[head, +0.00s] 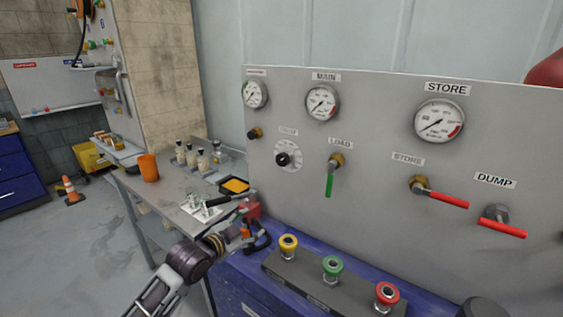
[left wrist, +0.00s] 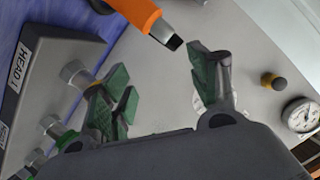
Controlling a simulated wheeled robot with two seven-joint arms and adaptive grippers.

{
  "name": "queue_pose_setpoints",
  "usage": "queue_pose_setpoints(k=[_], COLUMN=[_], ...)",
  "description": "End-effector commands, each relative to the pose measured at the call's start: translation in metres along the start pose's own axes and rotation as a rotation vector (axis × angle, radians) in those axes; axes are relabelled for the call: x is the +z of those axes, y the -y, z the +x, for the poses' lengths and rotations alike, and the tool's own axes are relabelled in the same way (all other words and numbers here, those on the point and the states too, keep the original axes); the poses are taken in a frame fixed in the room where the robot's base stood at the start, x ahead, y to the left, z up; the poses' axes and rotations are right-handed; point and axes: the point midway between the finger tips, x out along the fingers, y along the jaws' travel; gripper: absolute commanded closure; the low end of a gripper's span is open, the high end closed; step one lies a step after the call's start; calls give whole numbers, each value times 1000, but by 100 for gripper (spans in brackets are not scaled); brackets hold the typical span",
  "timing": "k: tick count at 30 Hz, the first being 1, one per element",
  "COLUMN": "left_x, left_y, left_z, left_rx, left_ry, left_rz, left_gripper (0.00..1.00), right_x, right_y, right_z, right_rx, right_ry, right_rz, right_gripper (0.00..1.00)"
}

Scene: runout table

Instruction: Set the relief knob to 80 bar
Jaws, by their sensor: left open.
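The relief knob (head: 284,159) is a black knob on a round white dial, on the grey panel below and between the two left gauges. Its setting is too small to read. My left gripper (head: 257,236) is low in front of the panel, below the knob and apart from it. In the left wrist view its green-padded fingers (left wrist: 165,80) are spread, with nothing between them. A white round patch, apparently the dial (left wrist: 199,104), shows behind one finger, which hides the knob. My right gripper is out of view.
A green load lever (head: 329,185) hangs right of the knob; red levers (head: 448,199) are farther right. Yellow, green and red couplings (head: 332,267) stand below. An orange object with a dark tip (left wrist: 146,17) is close to the fingers. A cluttered side table (head: 165,195) stands left.

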Motion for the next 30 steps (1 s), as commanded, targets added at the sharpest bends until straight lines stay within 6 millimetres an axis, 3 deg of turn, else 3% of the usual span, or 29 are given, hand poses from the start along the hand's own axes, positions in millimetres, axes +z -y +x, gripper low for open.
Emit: queue_pose_setpoints(k=[7,16,21,30], left_x=[-55,-112,-127,-129], left_y=[38,74,82,84], left_z=[0,-8,-12,-13], left_rx=[-47,-105,-122,-124], left_ry=[-139,-281,-316,-322], left_rz=[144,296,336,340], left_gripper=[39,39,39,39], right_x=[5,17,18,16], right_y=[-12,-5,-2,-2], right_z=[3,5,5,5], right_rx=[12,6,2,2], right_ry=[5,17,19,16], right_rz=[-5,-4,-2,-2], right_gripper=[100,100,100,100])
